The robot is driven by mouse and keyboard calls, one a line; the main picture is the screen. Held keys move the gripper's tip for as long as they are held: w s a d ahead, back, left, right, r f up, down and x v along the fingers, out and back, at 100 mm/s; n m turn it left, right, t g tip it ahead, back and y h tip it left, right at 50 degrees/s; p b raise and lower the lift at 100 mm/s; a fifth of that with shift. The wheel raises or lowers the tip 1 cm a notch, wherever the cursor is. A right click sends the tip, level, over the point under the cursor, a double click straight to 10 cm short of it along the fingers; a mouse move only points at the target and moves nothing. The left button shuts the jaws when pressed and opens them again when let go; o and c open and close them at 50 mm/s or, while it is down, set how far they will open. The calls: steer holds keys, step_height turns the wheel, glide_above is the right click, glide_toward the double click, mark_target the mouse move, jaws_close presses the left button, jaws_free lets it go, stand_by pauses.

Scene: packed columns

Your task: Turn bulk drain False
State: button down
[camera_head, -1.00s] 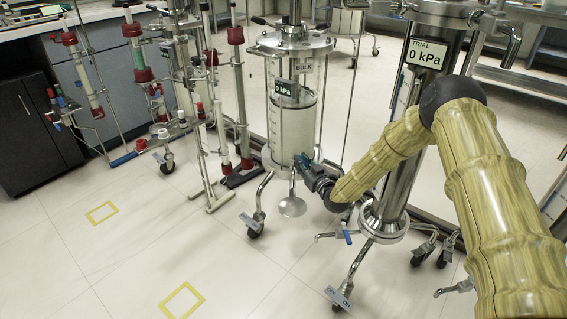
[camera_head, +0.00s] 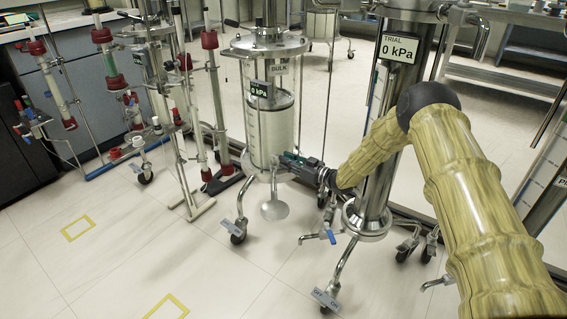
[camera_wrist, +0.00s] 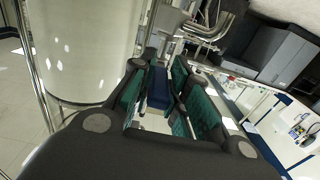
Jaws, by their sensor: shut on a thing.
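The bulk column (camera_head: 269,122) is a clear cylinder of whitish material with a BULK label and a 0 kPa display. It fills the left of the wrist view (camera_wrist: 85,45). My gripper (camera_head: 287,161) is at its lower right side, by the drain. In the wrist view my gripper (camera_wrist: 157,72) has its green pads on either side of a blue lever handle (camera_wrist: 157,87), the bulk drain's, and is shut on it. The valve body is mostly hidden by the fingers. A metal funnel-shaped piece (camera_head: 274,210) hangs under the column.
The trial column (camera_head: 376,180) stands close on the right, with its own blue drain lever (camera_head: 331,237) low down. Castered legs spread below. A glass column rack (camera_head: 160,90) stands left. The floor at front left is clear, with yellow marked squares (camera_head: 78,229).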

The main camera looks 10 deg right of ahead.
stand_by(0.3)
steer(key=c, duration=1.4)
jaws_free()
steer(key=shift+o, duration=0.2)
steer(key=shift+a, duration=0.2)
